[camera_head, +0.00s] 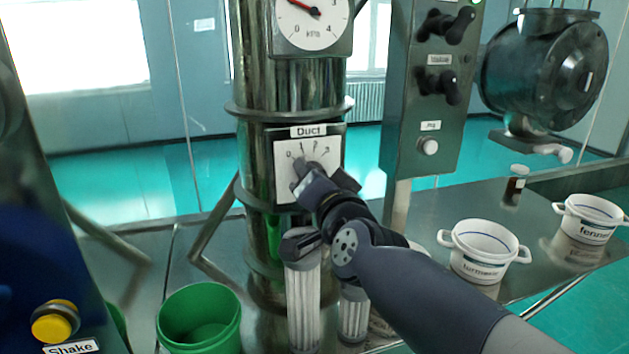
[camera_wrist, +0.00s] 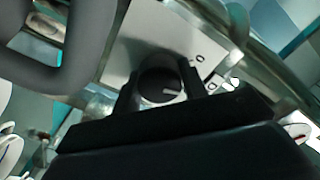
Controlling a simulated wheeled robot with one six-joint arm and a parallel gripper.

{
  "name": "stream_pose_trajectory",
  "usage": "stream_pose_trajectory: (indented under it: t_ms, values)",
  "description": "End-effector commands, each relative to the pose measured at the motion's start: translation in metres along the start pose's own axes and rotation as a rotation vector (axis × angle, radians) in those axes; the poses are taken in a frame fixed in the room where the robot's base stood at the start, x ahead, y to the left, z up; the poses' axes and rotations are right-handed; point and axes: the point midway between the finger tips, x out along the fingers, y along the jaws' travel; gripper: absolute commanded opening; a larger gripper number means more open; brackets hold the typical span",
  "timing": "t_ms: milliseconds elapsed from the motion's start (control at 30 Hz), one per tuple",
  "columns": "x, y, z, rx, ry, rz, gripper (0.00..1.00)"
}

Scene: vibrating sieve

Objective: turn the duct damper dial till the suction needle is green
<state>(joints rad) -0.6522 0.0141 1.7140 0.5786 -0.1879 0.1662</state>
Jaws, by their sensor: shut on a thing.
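The duct damper dial has a white plate labelled Duct (camera_head: 288,185) with a number scale, on the front of the metal duct. In the wrist view its black knob (camera_wrist: 160,84) with a white pointer line sits between my fingers. My gripper (camera_head: 306,178) is shut on the knob; in the head view the gripper covers most of it. In the wrist view my gripper's dark fingers (camera_wrist: 158,92) are on either side of it. The suction gauge (camera_head: 312,24) is above, marked kPa, cut by the top edge. Its red needle (camera_head: 303,6) points to the upper left; no green shows on the visible dial.
A control panel (camera_head: 425,150) with black switches stands to the right. White tubs labelled turmeric (camera_head: 478,270) and fenugreek (camera_head: 583,232) and a small brown bottle (camera_head: 515,187) are on the metal table.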

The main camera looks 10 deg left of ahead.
Motion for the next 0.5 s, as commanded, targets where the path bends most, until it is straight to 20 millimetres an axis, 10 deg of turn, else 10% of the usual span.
stream_pose_trajectory:
  t_ms: [433, 467, 500]
  values:
    - [0.0000, 0.0005, 0.0007, 0.012, -0.002, 0.001, 0.18]
    - [0.0000, 0.0005, 0.0008, 0.012, -0.002, 0.001, 0.42]
    - [0.0001, 0.0005, 0.0008, 0.012, -0.002, 0.001, 0.46]
